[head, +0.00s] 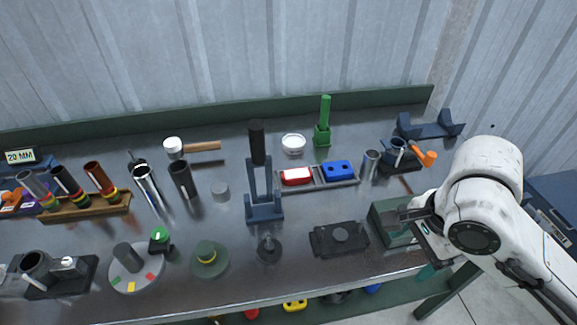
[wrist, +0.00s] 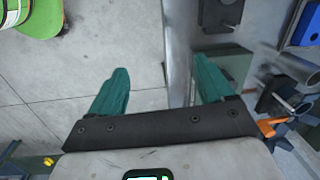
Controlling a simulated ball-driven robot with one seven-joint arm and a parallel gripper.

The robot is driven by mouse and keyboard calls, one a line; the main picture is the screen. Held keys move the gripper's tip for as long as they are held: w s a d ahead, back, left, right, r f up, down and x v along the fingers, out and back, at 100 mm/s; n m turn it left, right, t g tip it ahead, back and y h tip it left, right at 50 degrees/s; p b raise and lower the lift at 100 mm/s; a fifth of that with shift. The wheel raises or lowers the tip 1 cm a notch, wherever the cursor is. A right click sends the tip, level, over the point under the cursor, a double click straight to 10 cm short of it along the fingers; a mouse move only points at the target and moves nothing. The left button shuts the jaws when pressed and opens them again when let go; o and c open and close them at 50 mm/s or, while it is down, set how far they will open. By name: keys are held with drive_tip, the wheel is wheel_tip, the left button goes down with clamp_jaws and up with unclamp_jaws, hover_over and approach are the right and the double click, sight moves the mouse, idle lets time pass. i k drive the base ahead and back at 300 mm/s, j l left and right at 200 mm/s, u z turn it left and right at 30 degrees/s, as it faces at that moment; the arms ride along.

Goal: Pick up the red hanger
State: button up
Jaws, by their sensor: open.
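A red hanger (head: 296,177), with a pale patch on top, lies in a grey tray (head: 318,187) near the middle of the bench in the head view. A blue hanger (head: 338,170) lies beside it on the right; it shows at the upper right of the wrist view (wrist: 304,24). My gripper (head: 432,270) is at the bench's right front edge, well right of and nearer than the red hanger. In the wrist view, my gripper (wrist: 162,78) has its two teal fingers wide apart with nothing between them. The red hanger is outside the wrist view.
A dark green box (head: 390,228) stands close to my gripper. A metal tube (head: 370,162), an orange-handled tool (head: 425,157) and a tall dark stand (head: 264,195) are near the tray. A flat black plate (head: 338,239) lies in front of it. Several coloured pieces sit below the bench.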

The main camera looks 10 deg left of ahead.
sight(302, 174)
drive_tip(key=i+j, duration=0.95)
drive_tip(key=j, duration=0.3)
